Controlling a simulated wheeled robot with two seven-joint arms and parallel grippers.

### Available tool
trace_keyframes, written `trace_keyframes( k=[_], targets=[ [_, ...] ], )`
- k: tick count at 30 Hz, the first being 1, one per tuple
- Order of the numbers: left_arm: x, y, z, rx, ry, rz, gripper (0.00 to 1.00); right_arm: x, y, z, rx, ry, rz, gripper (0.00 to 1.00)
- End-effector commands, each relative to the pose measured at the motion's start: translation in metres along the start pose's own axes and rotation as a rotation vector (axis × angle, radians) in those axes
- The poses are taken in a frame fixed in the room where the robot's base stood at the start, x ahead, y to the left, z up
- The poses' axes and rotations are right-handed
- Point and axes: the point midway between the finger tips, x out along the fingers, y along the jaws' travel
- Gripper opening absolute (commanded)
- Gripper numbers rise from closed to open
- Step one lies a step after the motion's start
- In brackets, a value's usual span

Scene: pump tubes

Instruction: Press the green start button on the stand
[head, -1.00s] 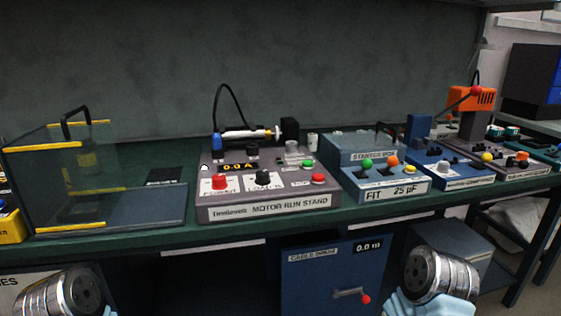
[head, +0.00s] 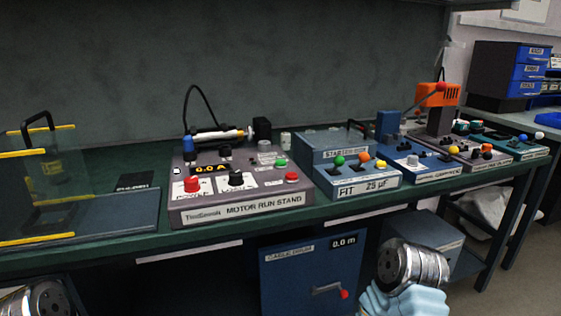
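The motor run stand (head: 240,209) sits on the green bench left of centre. Its green button (head: 281,163) is on the right of the sloped top, above a red button (head: 291,177). A larger red button (head: 191,184) and a black knob (head: 236,178) are on the left and middle. A small amber display (head: 206,169) is lit. A motor with a light body (head: 217,135) lies across the back of the stand. Neither gripper's fingers are in view, and nothing touches the stand.
A clear guard box with yellow edges (head: 38,240) stands at the left. Right of the stand are a blue FIT 25 µF box (head: 357,188) with coloured knobs and more test units. A blue cable drum cabinet (head: 310,275) is below the bench. The air above the stand is clear.

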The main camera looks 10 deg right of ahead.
Motion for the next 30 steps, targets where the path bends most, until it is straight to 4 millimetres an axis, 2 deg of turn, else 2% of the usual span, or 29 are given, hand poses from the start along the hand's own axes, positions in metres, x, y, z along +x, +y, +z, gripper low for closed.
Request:
trace_keyframes(
  k=[1, 5, 6, 30],
  targets=[
    [0.0, 0.0, 0.0, 0.0, 0.0, 0.0, 0.63, 0.0, 0.0, 0.0, 0.0, 0.0, 0.0, 0.22],
    [0.0, 0.0, 0.0, 0.0, 0.0, 0.0, 0.63, 0.0, 0.0, 0.0, 0.0, 0.0, 0.0, 0.02],
    [0.0, 0.0, 0.0, 0.0, 0.0, 0.0, 0.63, 0.0, 0.0, 0.0, 0.0, 0.0, 0.0, 0.0],
    [0.0, 0.0, 0.0, 0.0, 0.0, 0.0, 0.63, 0.0, 0.0, 0.0, 0.0, 0.0, 0.0, 0.0]
  ],
)
